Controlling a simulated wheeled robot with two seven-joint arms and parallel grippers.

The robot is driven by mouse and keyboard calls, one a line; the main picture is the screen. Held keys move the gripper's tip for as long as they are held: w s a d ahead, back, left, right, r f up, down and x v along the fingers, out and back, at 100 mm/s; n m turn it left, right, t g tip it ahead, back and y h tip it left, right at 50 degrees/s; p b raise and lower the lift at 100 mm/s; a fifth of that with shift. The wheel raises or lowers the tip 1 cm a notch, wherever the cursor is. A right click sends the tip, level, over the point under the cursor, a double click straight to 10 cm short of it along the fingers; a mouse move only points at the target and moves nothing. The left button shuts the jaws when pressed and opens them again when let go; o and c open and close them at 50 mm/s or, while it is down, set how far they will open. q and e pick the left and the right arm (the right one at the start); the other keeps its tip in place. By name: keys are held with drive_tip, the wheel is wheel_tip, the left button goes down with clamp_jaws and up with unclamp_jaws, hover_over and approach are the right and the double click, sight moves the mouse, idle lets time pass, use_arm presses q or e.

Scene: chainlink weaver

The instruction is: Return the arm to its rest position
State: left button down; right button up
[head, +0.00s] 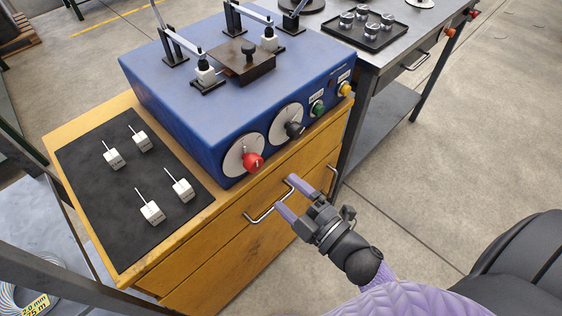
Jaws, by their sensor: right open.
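My right gripper (284,192) is open, with two lavender fingertips, and its arm comes in from the lower right. It is in front of the wooden cabinet (190,256), right by the metal drawer handle (262,215). The fingertips overlap the handle's right end in the picture; I cannot tell whether they touch it. Nothing shows held between the fingers. My left gripper is not in view.
A blue machine (180,100) with dials and knobs stands on the cabinet. A black mat (95,200) holds several white blocks with pins. A grey metal table (385,50) with a dark tray (352,36) stands behind right.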

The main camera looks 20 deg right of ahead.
drive_tip(key=s+d+f+m+g+h, duration=0.15)
drive_tip(key=s+f+m+g, duration=0.3)
drive_tip(key=f, duration=0.65)
drive_tip(key=s+d+f+m+g+h, duration=0.1)
drive_tip(key=s+f+m+g+h, duration=0.3)
drive_tip(key=f, duration=0.8)
drive_tip(key=s+d+f+m+g, duration=0.1)
drive_tip(key=s+f+g, duration=0.3)
drive_tip(key=s, duration=0.7)
drive_tip(key=s+d+f+m+g, duration=0.1)
drive_tip(key=s+f+m+g, duration=0.3)
drive_tip(key=s, duration=0.7)
drive_tip(key=shift+s+d+f+g+h, duration=0.15)
drive_tip(key=shift+d+f+g+h, duration=0.1)
drive_tip(key=shift+f+g+h, duration=0.25)
drive_tip(key=shift+m, duration=0.25)
